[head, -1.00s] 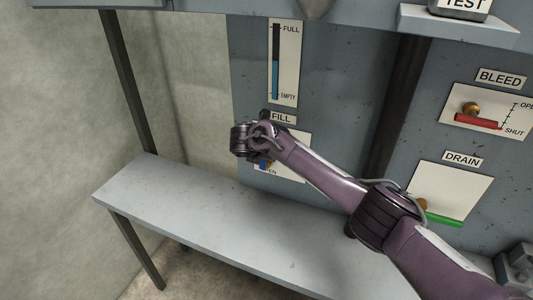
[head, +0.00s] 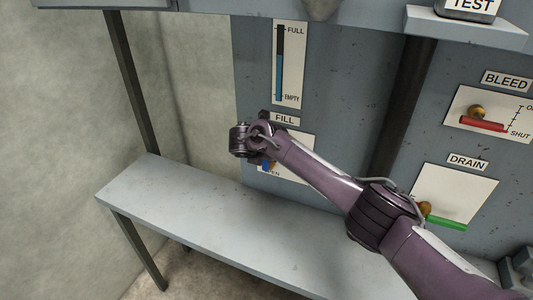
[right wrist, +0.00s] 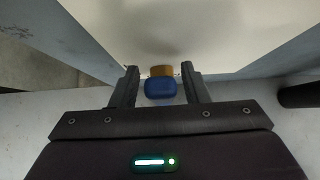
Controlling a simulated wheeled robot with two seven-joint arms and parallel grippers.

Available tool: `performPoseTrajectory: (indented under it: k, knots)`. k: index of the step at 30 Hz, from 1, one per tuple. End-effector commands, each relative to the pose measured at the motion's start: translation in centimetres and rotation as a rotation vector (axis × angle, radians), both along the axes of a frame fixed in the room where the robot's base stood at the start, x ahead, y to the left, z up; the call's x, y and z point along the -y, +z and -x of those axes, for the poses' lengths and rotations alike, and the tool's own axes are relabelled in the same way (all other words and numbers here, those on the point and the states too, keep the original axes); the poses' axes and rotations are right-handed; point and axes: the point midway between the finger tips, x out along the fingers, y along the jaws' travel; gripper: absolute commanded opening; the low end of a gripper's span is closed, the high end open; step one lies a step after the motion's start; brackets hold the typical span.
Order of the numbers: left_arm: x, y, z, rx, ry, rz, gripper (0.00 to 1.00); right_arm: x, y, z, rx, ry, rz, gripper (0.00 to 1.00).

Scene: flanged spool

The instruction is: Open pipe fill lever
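The blue-handled fill lever (head: 266,166) is on the white FILL plate (head: 299,163), mostly hidden behind my right wrist in the head view. Its blue end is low, beside the partly covered OPEN marking. In the right wrist view the blue handle (right wrist: 160,89) and a brass part (right wrist: 161,71) behind it sit between the fingers of my right gripper (right wrist: 159,70). The gripper is open, with a small gap on each side of the handle. My left gripper is out of view.
The level gauge (head: 279,75) above FILL shows blue up past the middle. To the right are the red BLEED lever (head: 482,124) at SHUT and the green DRAIN lever (head: 446,222). A dark vertical pipe (head: 401,105) and a grey bench (head: 190,205) lie near my arm.

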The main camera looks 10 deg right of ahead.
Motion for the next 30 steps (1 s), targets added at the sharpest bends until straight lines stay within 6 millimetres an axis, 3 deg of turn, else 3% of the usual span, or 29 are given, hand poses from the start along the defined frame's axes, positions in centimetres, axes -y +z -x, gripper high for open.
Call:
performPoseTrajectory:
  k: [8, 21, 30]
  knots:
    - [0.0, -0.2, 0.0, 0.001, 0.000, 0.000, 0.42, -0.6, 0.7, 0.6, 0.000, 0.001, -0.004, 0.42]
    - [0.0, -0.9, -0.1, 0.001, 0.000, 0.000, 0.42, -3.1, 5.1, 4.3, -0.001, 0.001, -0.002, 0.42]
    - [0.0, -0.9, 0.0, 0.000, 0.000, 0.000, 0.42, -3.2, 5.5, 4.5, 0.000, 0.000, 0.000, 0.42]
